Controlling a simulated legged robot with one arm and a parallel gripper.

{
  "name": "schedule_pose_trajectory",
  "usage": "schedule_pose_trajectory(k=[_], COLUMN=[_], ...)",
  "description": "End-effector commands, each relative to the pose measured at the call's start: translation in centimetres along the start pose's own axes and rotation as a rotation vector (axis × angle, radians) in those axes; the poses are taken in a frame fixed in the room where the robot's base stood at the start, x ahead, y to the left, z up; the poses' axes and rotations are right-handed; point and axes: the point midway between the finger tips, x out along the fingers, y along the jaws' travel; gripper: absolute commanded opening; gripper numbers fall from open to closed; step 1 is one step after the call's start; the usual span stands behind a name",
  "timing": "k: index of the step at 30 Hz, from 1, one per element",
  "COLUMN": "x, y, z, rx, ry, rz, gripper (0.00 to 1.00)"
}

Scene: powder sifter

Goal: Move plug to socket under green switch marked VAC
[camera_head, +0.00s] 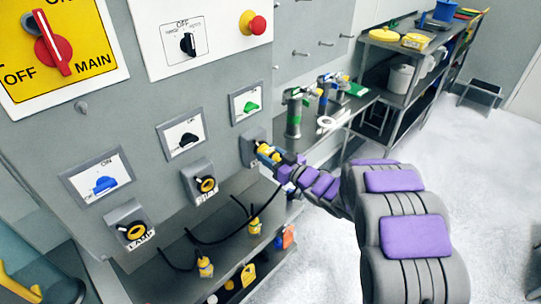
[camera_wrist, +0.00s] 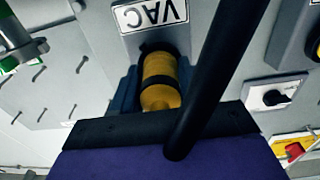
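The green switch (camera_head: 250,106) is on the grey panel, at the right end of a row of three switches. The VAC socket (camera_head: 247,146) is on a grey plate below it, partly hidden by my gripper. The VAC label (camera_wrist: 150,14) is upside down in the wrist view. My gripper (camera_head: 265,152) is at this socket, its blue fingers on either side of a yellow plug (camera_wrist: 160,82) with a black band. The plug's front end meets the dark socket opening; how deep it sits cannot be seen. A black cable (camera_wrist: 215,70) crosses in front of the plug.
Sockets labelled LAMP (camera_head: 131,232) and one under the black switch (camera_head: 204,184) are to the left. Other yellow plugs (camera_head: 205,267) with black cables rest on the shelf below. A bench with tools (camera_head: 293,115) stands right of the panel. Open floor (camera_head: 480,180) lies further right.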

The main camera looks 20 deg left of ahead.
Motion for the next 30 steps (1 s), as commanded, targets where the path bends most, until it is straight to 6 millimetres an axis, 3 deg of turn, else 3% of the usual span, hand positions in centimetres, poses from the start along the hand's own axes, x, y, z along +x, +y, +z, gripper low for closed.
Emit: schedule_pose_trajectory(k=[9,19,23,30], x=[0.0,-0.6,-2.4,-7.7], y=[0.0,0.0,0.1,0.2], z=[0.0,0.0,0.1,0.0], rx=[0.0,0.0,0.002,0.002], ry=[0.0,-0.001,-0.006,-0.004], rz=[0.0,0.0,0.003,0.004], gripper=[0.73,0.73,0.73,0.73])
